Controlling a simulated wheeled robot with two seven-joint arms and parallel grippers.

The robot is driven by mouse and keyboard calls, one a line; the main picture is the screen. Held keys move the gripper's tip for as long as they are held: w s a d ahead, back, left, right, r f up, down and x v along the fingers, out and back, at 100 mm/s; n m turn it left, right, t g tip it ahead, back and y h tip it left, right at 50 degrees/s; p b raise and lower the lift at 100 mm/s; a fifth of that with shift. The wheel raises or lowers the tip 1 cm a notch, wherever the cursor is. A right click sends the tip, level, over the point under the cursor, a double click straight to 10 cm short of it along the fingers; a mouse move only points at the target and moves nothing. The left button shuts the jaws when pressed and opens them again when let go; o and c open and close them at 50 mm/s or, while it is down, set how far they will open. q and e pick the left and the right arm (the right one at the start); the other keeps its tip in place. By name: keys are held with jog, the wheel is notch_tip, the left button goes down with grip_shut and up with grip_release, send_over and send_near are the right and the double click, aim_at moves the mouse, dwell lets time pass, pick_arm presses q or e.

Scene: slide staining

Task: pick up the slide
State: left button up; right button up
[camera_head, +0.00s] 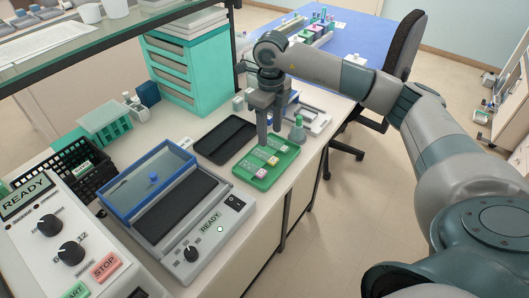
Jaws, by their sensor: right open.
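A green tray (243,171) lies on the bench right of centre. It holds small slides with coloured ends; one has a pink or purple end (261,174), and another has a yellowish end (273,160). They are too small to tell in detail. I cannot tell whether the fingertips touch anything. My left gripper is not in view.
A black tray (225,139) lies left of the green tray. A small greenish bottle (298,130) stands near its far right corner. A device with a blue-framed lid (147,181) and a control box (68,238) fill the front left. Teal drawers (190,71) stand behind.

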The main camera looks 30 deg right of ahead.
aim_at(270, 158)
notch_tip(270, 158, down, 3)
jog(key=shift+f+p, duration=0.15)
jog(key=shift+p, duration=0.35)
jog(key=shift+f, duration=0.25)
jog(key=shift+s+f+p, duration=0.2)
jog(key=shift+f+p, duration=0.35)
jog(key=shift+p, duration=0.15)
notch_tip(270, 158, down, 3)
jog(key=shift+s+r+p, duration=0.1)
jog(key=shift+p, duration=0.8)
jog(key=shift+f, duration=0.65)
